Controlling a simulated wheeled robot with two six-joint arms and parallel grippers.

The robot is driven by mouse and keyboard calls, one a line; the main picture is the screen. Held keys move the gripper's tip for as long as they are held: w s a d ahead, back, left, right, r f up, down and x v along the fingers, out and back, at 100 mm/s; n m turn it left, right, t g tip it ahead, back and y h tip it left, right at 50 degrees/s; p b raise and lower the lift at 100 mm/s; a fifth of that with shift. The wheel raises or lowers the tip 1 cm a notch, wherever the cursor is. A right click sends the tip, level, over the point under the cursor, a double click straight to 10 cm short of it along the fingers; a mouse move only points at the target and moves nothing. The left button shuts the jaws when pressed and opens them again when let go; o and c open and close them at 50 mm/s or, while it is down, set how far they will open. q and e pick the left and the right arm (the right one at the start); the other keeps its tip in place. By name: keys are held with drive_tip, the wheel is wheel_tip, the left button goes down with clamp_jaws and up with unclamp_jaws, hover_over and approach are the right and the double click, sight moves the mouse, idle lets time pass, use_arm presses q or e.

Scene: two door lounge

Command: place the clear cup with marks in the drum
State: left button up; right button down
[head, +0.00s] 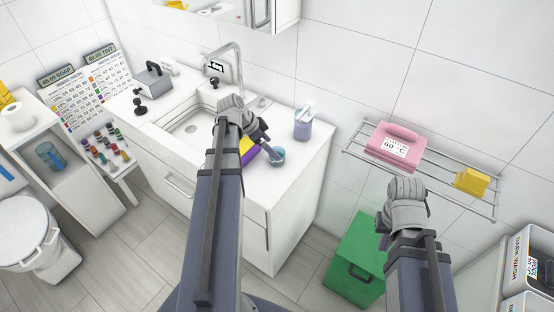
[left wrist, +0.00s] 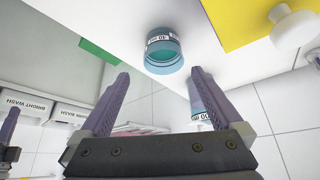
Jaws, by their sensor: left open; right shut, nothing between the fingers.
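A blue-tinted clear cup (head: 277,155) stands on the white counter near its front edge. In the left wrist view the cup (left wrist: 163,52) carries a white band with printed marks and appears beyond the fingertips, between their lines. My left gripper (head: 266,143) is open and empty, just beside the cup; its fingers also show in the left wrist view (left wrist: 160,76). My right gripper (head: 383,234) is shut and empty, low over the green box. Another blue cup (head: 48,155) stands in the left shelf unit. I cannot make out a drum.
A cup with brushes (head: 303,126) stands right of the marked cup. A yellow and purple object (head: 248,151) lies close by, partly hidden by my left arm. The sink (head: 190,130), wall rack (head: 440,175), green box (head: 355,262) and wash bins (head: 525,260) surround the arms.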

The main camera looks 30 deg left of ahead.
use_arm(q)
drive_tip(key=shift+b+x, duration=0.55)
drive_tip(key=shift+x, duration=0.5)
drive_tip(key=f+b, duration=0.2)
drive_tip(key=w+f+b, duration=0.1)
drive_tip(key=f+b, duration=0.1)
drive_tip(key=shift+w+d+f, duration=0.1)
drive_tip(key=shift+w, duration=0.1)
drive_tip(key=shift+w+d+f+b, duration=0.25)
drive_tip(key=shift+f+b, duration=0.15)
drive_tip(key=shift+b, duration=0.1)
drive_tip(key=shift+r, duration=0.1)
drive_tip(key=shift+c, duration=0.4)
drive_tip(key=c, duration=1.3)
drive_tip(key=shift+r+p, duration=0.2)
drive_tip(key=shift+p, duration=0.1)
wheel_tip(320, 180, up, 10)
drive_tip(key=p, duration=0.9)
drive_tip(key=shift+f+p, duration=0.15)
drive_tip(key=shift+p, duration=0.2)
